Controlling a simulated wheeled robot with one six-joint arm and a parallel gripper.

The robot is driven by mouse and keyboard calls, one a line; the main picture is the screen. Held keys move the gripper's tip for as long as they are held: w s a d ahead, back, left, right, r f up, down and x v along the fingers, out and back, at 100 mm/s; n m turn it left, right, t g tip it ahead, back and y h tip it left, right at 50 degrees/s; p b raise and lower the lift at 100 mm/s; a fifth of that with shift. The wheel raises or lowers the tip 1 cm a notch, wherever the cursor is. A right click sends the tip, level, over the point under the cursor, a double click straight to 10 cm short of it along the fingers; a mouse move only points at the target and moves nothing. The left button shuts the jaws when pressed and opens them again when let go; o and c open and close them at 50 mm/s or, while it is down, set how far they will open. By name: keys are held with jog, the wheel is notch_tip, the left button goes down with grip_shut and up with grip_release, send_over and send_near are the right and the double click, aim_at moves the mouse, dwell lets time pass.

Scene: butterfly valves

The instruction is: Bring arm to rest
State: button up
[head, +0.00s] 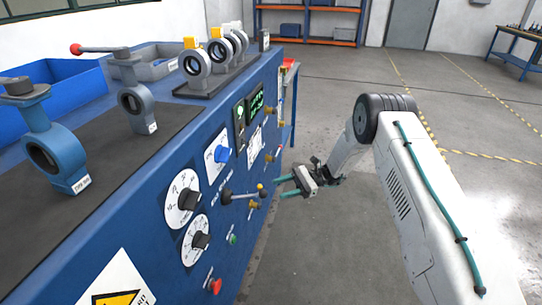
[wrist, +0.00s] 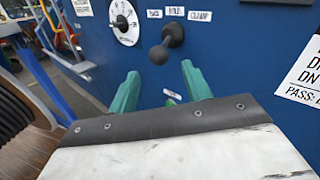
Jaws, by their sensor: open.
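My gripper (head: 279,187) is open and empty, with two teal fingers apart. In the head view it is in front of the blue panel, right of the panel's controls. In the wrist view the fingers of my gripper (wrist: 160,82) point toward the panel. A dark lever with a round knob (wrist: 159,54) is above and between the fingertips, with small white labels around it. I see no contact between the fingers and the lever. My arm reaches in from the right of the head view, bent at a dark-ringed joint.
Blue-grey valves (head: 55,155) stand on top. Clear grey floor (head: 330,250) lies right of the bench.

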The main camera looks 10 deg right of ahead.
jog(key=s+f+n+g+h, duration=0.1)
jog(key=s+f+g+h, duration=0.1)
jog(key=s, duration=0.4)
jog(key=s+d+r+n+t+h, duration=0.2)
jog(key=s+d+r+n+h, duration=0.2)
jog(key=s+r, duration=0.7)
jog(key=s+d+r+n+t+h, duration=0.3)
jog(key=s+r+h, duration=0.3)
jog(key=s+r, duration=0.6)
jog(key=s+d+r+n+t+h, duration=0.3)
jog(key=s+d+r+n+h, duration=0.1)
jog(key=s+r, duration=0.7)
jog(key=shift+s+d+r+n+h, duration=0.2)
jog(key=shift+s+d+n+h, duration=0.2)
jog(key=shift+s+d+h, duration=0.5)
jog(key=shift+s+d, duration=0.1)
jog(key=shift+s, duration=0.2)
dwell(2.5)
